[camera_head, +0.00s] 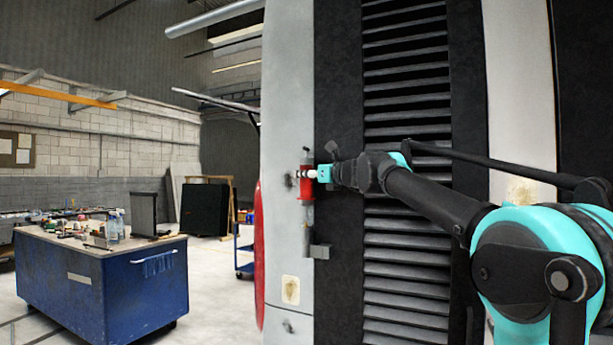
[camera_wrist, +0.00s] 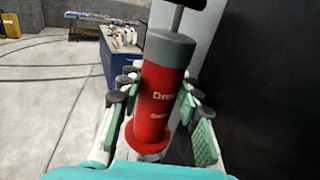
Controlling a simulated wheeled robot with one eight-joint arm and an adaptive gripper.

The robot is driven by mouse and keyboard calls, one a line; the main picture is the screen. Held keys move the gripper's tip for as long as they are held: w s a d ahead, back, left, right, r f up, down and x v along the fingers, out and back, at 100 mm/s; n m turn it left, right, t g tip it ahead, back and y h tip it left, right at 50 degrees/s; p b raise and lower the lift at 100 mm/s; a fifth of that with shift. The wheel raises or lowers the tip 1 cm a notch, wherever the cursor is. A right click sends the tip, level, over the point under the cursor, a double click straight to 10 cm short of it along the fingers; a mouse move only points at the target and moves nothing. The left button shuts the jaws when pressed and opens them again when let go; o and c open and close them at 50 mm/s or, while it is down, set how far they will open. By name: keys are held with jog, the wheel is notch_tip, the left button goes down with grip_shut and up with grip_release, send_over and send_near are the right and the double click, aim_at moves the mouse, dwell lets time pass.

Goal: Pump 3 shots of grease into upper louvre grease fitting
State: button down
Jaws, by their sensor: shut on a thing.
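A red grease gun (camera_wrist: 155,100) stands between my gripper's fingers in the wrist view.
A grey rod with a small block (camera_head: 318,251) shows below the gun against the coach. A stained pale plate (camera_head: 290,290) is lower down. A blue workbench (camera_head: 100,290) with bottles and tools stands at left. Open floor lies between bench and coach.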

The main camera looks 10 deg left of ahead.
aim_at(307, 158)
jog(key=shift+f, duration=0.35)
dwell(2.3)
jog(key=shift+r, duration=0.35)
jog(key=shift+f, duration=0.85)
dwell(1.8)
jog(key=shift+r, duration=0.95)
dwell(0.6)
jog(key=shift+r, duration=2.45)
